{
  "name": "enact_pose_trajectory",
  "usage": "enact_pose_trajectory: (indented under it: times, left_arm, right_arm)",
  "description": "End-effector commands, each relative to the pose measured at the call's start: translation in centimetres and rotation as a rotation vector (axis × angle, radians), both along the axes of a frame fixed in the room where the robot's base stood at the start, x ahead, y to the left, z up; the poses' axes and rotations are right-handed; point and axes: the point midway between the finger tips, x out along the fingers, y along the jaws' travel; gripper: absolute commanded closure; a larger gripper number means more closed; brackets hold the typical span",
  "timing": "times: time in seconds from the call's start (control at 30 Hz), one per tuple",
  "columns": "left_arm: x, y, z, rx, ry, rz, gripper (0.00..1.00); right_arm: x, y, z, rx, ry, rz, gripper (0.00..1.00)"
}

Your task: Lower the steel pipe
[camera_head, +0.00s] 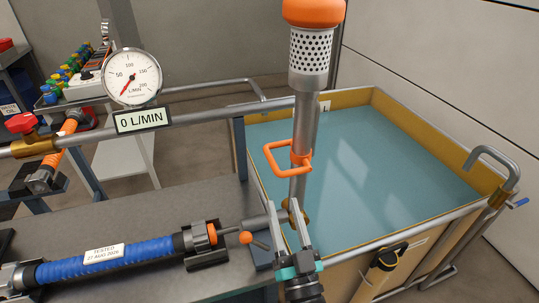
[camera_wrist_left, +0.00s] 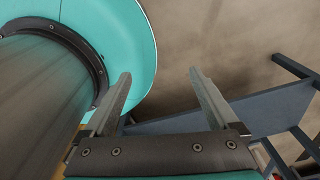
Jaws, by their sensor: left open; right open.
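The steel pipe (camera_head: 308,113) stands upright at the near left corner of the water tank, slightly tilted in the picture. A perforated strainer (camera_head: 311,56) with an orange cap (camera_head: 313,11) tops it. An orange loop handle (camera_head: 285,158) sticks out to the left from its lower part. A brass fitting at its foot is partly hidden by my right gripper (camera_head: 284,206). That gripper is open, fingers pointing up, just below the handle and in front of the pipe's foot. My left gripper (camera_wrist_left: 158,78) shows only in the left wrist view, open with nothing between its fingers.
The water tank (camera_head: 460,235) fills the right side. A blue hose (camera_head: 103,255) lies on the grey bench (camera_head: 170,208). A gauge (camera_head: 132,77) reading 0 L/MIN sits on a horizontal pipe (camera_head: 215,117). A blue frame (camera_wrist_left: 215,115) shows in the left wrist view.

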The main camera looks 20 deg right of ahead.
Motion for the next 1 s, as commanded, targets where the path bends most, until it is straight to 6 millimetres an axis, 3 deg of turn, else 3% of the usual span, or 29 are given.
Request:
enact_pose_trajectory:
  times: [0.17, 0.5, 0.7, 1.0]
  left_arm:
    - [-0.9, 0.1, -0.1, 0.001, 0.014, 0.0, 0.07]
    - [1.0, -0.1, -0.2, -0.001, -0.016, 0.0, 0.07]
    - [1.2, -0.1, -0.3, -0.001, -0.02, -0.001, 0.07]
    - [0.9, 0.0, -0.4, 0.0, -0.015, -0.001, 0.07]
  right_arm:
    - [3.5, -0.1, 1.5, 0.002, -0.005, 0.0, 0.52]
    - [9.1, -0.4, 3.7, 0.0, -0.002, 0.0, 0.52]
    - [11.0, -0.5, 4.4, 0.0, 0.001, 0.0, 0.52]
    - [11.7, -0.5, 4.7, 0.0, 0.002, 0.0, 0.52]
